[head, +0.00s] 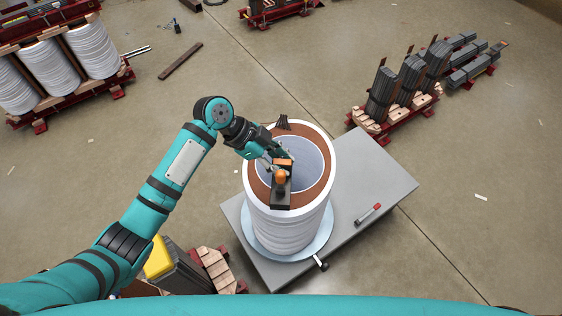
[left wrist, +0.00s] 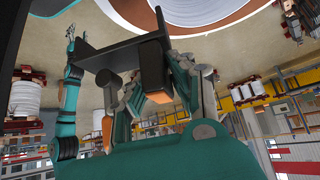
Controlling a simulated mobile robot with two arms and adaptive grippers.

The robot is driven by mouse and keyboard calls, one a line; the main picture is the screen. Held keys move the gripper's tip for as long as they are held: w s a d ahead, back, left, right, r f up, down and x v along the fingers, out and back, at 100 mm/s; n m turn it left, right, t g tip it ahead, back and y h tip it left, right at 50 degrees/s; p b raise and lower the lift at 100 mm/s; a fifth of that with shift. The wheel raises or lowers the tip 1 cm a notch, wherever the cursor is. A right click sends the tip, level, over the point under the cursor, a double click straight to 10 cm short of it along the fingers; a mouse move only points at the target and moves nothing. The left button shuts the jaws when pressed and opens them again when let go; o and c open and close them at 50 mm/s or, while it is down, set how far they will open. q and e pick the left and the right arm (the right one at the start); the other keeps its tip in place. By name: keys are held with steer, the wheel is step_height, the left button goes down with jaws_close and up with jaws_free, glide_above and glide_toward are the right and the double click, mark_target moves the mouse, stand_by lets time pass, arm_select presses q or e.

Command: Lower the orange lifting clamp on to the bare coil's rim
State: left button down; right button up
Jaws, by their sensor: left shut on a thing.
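The bare coil (head: 290,232) stands upright on a grey table, white-sided with a brown ring and a grey round centre on top. Part of its rim (left wrist: 198,20) shows at the top of the left wrist view. My left gripper (head: 277,162) is over the coil's top, shut on the orange lifting clamp (head: 281,190). The clamp's dark body lies over the near part of the rim; whether it touches, I cannot tell. In the left wrist view, the clamp's dark body (left wrist: 152,66) sits between the fingers. My right gripper (left wrist: 74,38) is small there; its jaws are unclear.
The grey table (head: 370,178) has a red-tipped tool (head: 368,213) on its right part. A dark piece (head: 283,124) lies at the coil's far rim. Racks of white coils (head: 58,65) and stacked dark cores (head: 405,88) stand farther back. Open floor lies between.

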arm_select(q)
steer(key=shift+f+m, duration=0.2)
steer(key=shift+m, duration=0.1)
arm_select(e)
steer(key=shift+w+d+r, duration=0.15)
steer(key=shift+w+d, duration=0.55)
steer(key=shift+w, duration=0.1)
arm_select(q)
steer(key=shift+g, duration=0.3)
steer(key=shift+w+a, duration=0.1)
steer(key=shift+f+g+b, duration=0.3)
steer(key=shift+f+b, duration=0.1)
step_height(320, 180, down, 2)
steer(key=shift+f+b, duration=0.1)
steer(key=shift+b, duration=0.7)
steer(key=shift+f, duration=0.35)
arm_select(e)
steer(key=f, duration=0.1)
steer(key=a+f, duration=0.1)
steer(key=f, duration=0.1)
steer(key=shift+s, duration=0.2)
arm_select(q)
steer(key=shift+m+b, duration=0.5)
steer(key=shift+b, duration=0.05)
arm_select(e)
steer(key=shift+d+f, duration=0.3)
steer(key=shift+d, duration=0.1)
